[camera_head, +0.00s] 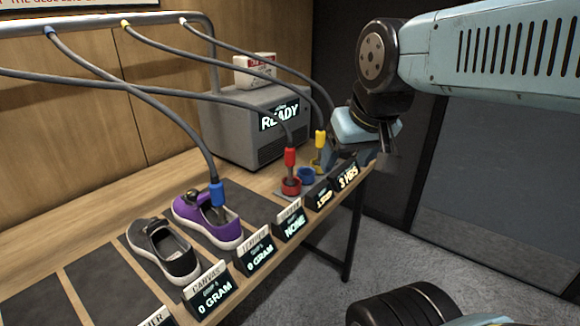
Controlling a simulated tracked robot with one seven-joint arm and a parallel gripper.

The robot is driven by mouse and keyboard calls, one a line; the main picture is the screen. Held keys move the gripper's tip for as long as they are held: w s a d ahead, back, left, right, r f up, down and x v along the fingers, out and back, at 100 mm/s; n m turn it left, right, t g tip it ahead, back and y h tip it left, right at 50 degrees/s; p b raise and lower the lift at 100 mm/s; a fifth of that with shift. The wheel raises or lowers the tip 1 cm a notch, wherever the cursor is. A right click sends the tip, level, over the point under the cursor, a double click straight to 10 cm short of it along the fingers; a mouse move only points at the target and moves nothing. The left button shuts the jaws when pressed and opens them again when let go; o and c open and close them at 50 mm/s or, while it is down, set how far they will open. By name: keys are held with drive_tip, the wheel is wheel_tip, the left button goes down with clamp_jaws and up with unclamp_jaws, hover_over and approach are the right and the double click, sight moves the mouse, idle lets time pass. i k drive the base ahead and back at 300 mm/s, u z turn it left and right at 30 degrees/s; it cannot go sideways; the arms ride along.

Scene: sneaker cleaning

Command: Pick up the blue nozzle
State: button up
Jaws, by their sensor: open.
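The blue nozzle (217,195) hangs at the end of a grey hose, its tip down inside the opening of a purple sneaker (190,209). The sneaker sits on a dark mat on the wooden table. My gripper (370,160) is open, at the table's far right end, well to the right of the blue nozzle and apart from it. Its fingers are dark and partly hidden by its light blue body. I cannot see anything held between them.
A red nozzle (290,160) and a yellow nozzle (320,140) stand in holders beside an empty-looking blue holder (306,175). A grey machine (258,127) reads READY. Hoses hang from an overhead pipe (110,19). A grey sneaker (160,252) and small display signs (211,290) line the table.

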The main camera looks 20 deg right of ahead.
sight(216, 190)
drive_tip(key=z, duration=0.2)
drive_tip(key=k, duration=1.55)
drive_tip(key=u, duration=1.2)
drive_tip(key=i, duration=1)
drive_tip(key=u, duration=0.05)
